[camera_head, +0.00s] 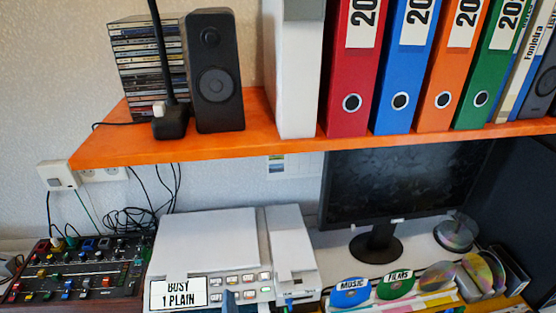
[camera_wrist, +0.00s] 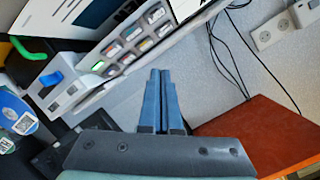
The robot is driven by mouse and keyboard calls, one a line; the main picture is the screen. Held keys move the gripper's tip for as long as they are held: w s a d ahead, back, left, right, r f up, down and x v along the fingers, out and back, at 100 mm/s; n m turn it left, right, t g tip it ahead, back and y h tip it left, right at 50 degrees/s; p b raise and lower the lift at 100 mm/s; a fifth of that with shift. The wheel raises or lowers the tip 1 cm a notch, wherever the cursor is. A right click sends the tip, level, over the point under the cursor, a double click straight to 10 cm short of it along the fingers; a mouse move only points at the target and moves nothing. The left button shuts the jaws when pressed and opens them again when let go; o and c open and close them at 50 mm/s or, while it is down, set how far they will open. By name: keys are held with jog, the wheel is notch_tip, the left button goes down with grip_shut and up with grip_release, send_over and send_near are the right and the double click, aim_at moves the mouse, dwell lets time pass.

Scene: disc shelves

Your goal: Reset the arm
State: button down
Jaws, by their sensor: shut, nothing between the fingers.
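My gripper (camera_wrist: 160,75) shows in the wrist view with its two blue fingers side by side, shut and with nothing between them. The fingers point toward the pale wall, beside the white device with its rows of buttons (camera_wrist: 130,40). In the head view, a small blue-grey tip in front of the white device (camera_head: 205,245) at the bottom edge may be my gripper. The rest of my arm is out of that view.
An orange shelf (camera_head: 200,145) spans above the desk, bearing binders, a black speaker (camera_head: 215,70) and stacked discs (camera_head: 148,65). Below are a mixer (camera_head: 75,270), a monitor (camera_head: 395,185) and upright discs (camera_head: 395,284). Loose cables (camera_wrist: 225,55) hang beside my fingers in the wrist view.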

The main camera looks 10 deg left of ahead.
jog(key=w+d+r+n+t+h, duration=0.1)
jog(key=w+d+r, duration=0.2)
jog(key=r, duration=0.7)
jog(key=w+d+r+n+t, duration=0.1)
jog(key=w+d+r+n, duration=0.2)
jog(key=r, duration=0.8)
jog(key=s+d+r+t+h, duration=0.1)
jog(key=s+d+r+h, duration=0.1)
jog(key=d+r, duration=0.45)
jog(key=s+d+r+h, duration=0.2)
jog(key=d+r, duration=0.2)
jog(key=r, duration=0.6)
jog(key=s+r+t, duration=0.5)
jog(key=s+r, duration=0.1)
jog(key=r, duration=0.6)
jog(key=s+r+t, duration=0.5)
jog(key=s+r, duration=0.1)
jog(key=r, duration=0.7)
jog(key=shift+s+a, duration=0.25)
jog(key=shift+a, duration=0.15)
jog(key=shift+f, duration=0.1)
